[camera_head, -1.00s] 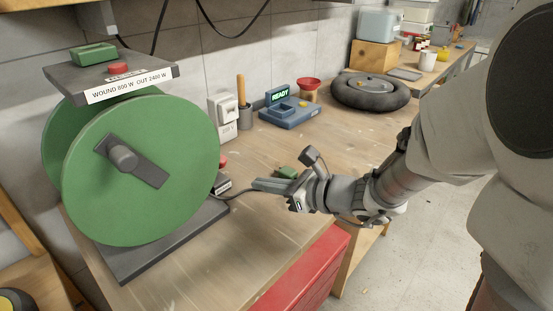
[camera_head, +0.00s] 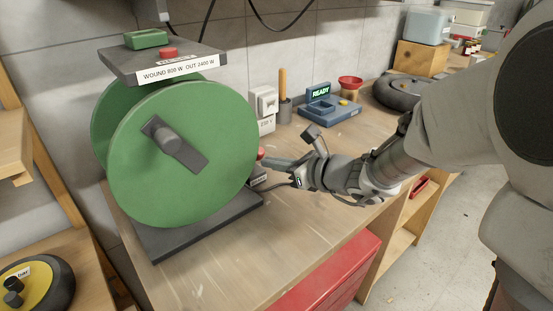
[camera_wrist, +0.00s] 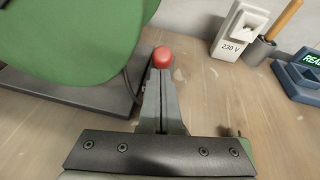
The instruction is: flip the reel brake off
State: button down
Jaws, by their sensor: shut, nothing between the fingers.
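The green reel (camera_head: 170,165) stands on a dark base plate (camera_head: 190,240) on the workbench. A red ball knob (camera_head: 260,153), which looks like the brake lever's end, shows beside the reel's right edge. In the wrist view the red knob (camera_wrist: 162,57) is just beyond my fingertips, in line with them. My gripper (camera_head: 268,163) is shut and empty, with its tips at or very near the knob. It also shows in the wrist view (camera_wrist: 160,80). The lever below the knob is mostly hidden by my fingers, and I cannot tell whether they touch it.
A grey shelf (camera_head: 110,65) above the reel carries a green box and a red button. A 230 V switch box (camera_head: 264,105), a tool cup (camera_head: 284,110) and a blue device reading READY (camera_head: 330,112) stand behind. The bench front (camera_head: 250,260) is clear.

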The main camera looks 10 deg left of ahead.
aim_at(261, 148)
jog(key=shift+r, duration=0.15)
jog(key=shift+w+a+r+p, duration=0.1)
jog(key=shift+r+p, duration=0.1)
jog(key=shift+p, duration=0.65)
jog(key=shift+w+a+r+g+h+p, duration=0.1)
jog(key=shift+r+g+h+p, duration=0.15)
jog(key=shift+p, duration=0.45)
jog(key=p, duration=0.1)
jog(key=r+p, duration=0.1)
jog(key=p, duration=0.1)
jog(key=h+p, duration=0.1)
jog(key=shift+w+a+r+g+p, duration=0.25)
jog(key=shift+a+r+g+p, duration=0.05)
jog(key=shift+a+g, duration=0.05)
jog(key=w+a+r+g+h+p, duration=0.1)
jog(key=p, duration=0.4)
jog(key=w+a+g+h+p, duration=0.1)
jog(key=p, duration=0.5)
jog(key=shift+r+h, duration=0.35)
jog(key=shift+w+a+p, duration=0.25)
jog(key=shift+a+p, duration=0.1)
jog(key=shift+p, duration=0.2)
jog(key=shift+w+a, duration=0.1)
